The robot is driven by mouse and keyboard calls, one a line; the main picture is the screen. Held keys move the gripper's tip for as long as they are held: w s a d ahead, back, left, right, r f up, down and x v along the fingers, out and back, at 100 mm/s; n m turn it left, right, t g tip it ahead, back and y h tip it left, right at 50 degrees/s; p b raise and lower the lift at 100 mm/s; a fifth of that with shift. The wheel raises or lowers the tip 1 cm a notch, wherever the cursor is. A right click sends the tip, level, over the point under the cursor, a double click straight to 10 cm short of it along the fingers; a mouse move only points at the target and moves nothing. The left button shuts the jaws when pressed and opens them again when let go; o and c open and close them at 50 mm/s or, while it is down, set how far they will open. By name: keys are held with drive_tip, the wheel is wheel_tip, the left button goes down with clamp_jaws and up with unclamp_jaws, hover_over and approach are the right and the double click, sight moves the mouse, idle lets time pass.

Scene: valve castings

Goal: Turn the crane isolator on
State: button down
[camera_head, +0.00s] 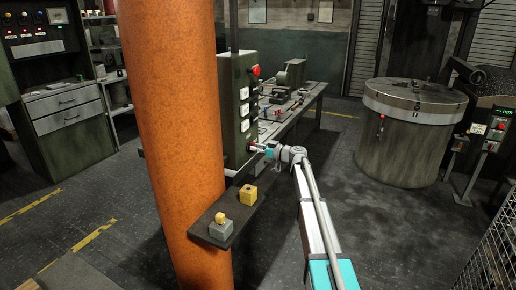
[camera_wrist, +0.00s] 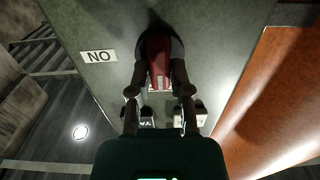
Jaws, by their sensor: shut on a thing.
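The crane isolator's red handle (camera_wrist: 159,52) is on a grey-green panel (camera_wrist: 215,45) in the wrist view. An ON label (camera_wrist: 98,57) shows upside down to the left of the handle. My gripper (camera_wrist: 160,75) is shut on the handle, with one dark finger on each side of it. The round dark base behind the handle is partly hidden. In the head view my gripper (camera_head: 257,147) reaches the lower right face of the green cabinet (camera_head: 231,85). The handle is too small there to tell its angle.
A thick orange column (camera_head: 172,110) stands left of the cabinet. A workbench (camera_head: 312,92) extends behind. A large round drum (camera_head: 412,130) stands at right. Floor between is clear.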

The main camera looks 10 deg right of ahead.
drive_tip(key=shift+w+a+m, duration=0.15)
drive_tip(key=shift+a+m, duration=0.05)
drive_tip(key=shift+m, duration=0.9)
drive_tip(key=m, duration=0.6)
drive_tip(key=shift+w+m, duration=0.1)
drive_tip(key=shift+m, duration=0.3)
drive_tip(key=m, duration=0.4)
drive_tip(key=shift+f+m, duration=0.2)
drive_tip(key=shift+m, duration=0.1)
drive_tip(key=m, duration=0.4)
